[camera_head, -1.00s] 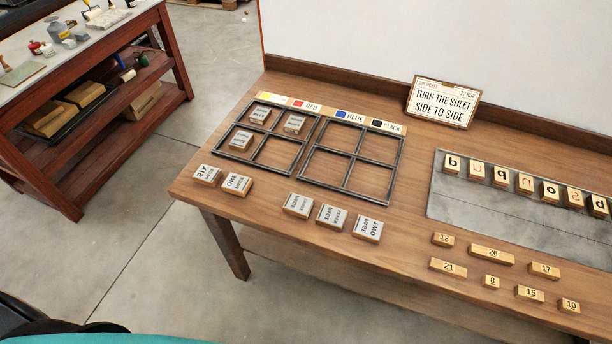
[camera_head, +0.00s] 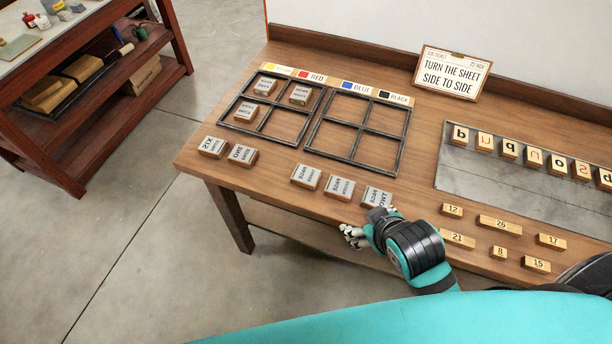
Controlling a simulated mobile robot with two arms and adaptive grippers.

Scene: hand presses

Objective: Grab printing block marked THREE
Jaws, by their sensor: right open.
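Small wooden printing blocks with grey mirrored lettering lie on the bench (camera_head: 265,188). A block that reads SIX (camera_head: 212,147) and one that reads ONE (camera_head: 243,155) lie at the front left. Three more lie to their right: one block (camera_head: 306,177), a middle block (camera_head: 340,187) and one that reads TWO (camera_head: 376,197). Three others sit in the left frame (camera_head: 262,129), with lettering too small to read. I cannot tell which block is marked THREE. My right gripper (camera_head: 352,236) is open at the bench's front edge, just below the TWO block. My left gripper is out of view.
The right frame (camera_head: 357,158) is empty. A sign (camera_head: 451,74) stands at the back. Letter blocks (camera_head: 534,156) rest on a grey plate (camera_head: 480,178), with numbered blocks (camera_head: 499,225) in front of it. A second bench (camera_head: 72,65) stands at the left.

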